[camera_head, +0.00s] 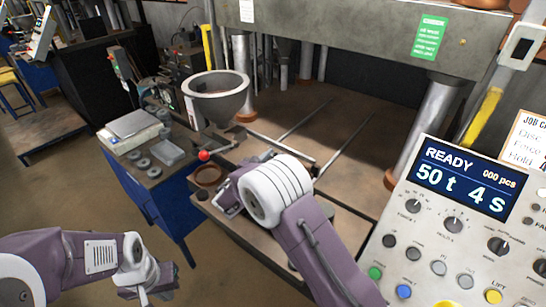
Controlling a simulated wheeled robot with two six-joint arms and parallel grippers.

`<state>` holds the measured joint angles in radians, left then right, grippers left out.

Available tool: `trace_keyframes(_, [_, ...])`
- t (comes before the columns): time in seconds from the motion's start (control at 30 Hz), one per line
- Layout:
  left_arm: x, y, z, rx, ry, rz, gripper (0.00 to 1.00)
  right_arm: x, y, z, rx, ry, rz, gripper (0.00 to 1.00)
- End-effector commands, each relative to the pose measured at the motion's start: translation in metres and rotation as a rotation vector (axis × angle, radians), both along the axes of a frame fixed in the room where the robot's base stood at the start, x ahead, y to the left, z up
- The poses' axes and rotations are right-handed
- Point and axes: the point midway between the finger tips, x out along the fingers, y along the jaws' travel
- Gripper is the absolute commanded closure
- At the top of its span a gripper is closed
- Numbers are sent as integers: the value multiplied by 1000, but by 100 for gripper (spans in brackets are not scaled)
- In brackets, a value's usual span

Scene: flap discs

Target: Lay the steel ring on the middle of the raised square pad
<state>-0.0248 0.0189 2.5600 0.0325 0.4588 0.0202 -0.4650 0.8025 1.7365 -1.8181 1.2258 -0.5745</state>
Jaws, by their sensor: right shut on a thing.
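My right gripper (226,204) is at the front left of the press bed, just below a round brown fixture (208,175). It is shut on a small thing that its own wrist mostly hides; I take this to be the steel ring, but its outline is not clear. Several grey rings (142,163) lie on the side bench at left. I cannot make out the raised square pad for certain. My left gripper (158,283) hangs low at the bottom left, away from the bench and press, and its finger opening is unclear.
A grey hopper bowl (215,95) stands behind the fixture, with a red-knobbed lever (204,155) below it. The control panel (455,215), reading READY, fills the right side. A press beam (370,35) spans above the open bed (340,130). A scale (130,125) sits on the bench.

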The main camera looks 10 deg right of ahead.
Motion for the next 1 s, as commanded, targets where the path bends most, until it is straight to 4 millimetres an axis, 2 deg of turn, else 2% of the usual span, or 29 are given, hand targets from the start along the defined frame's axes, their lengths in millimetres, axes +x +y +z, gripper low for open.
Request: trace_keyframes(1.0, [0, 0, -10, 0, 0, 0, 100, 0, 0, -10, 0, 0, 0, 100])
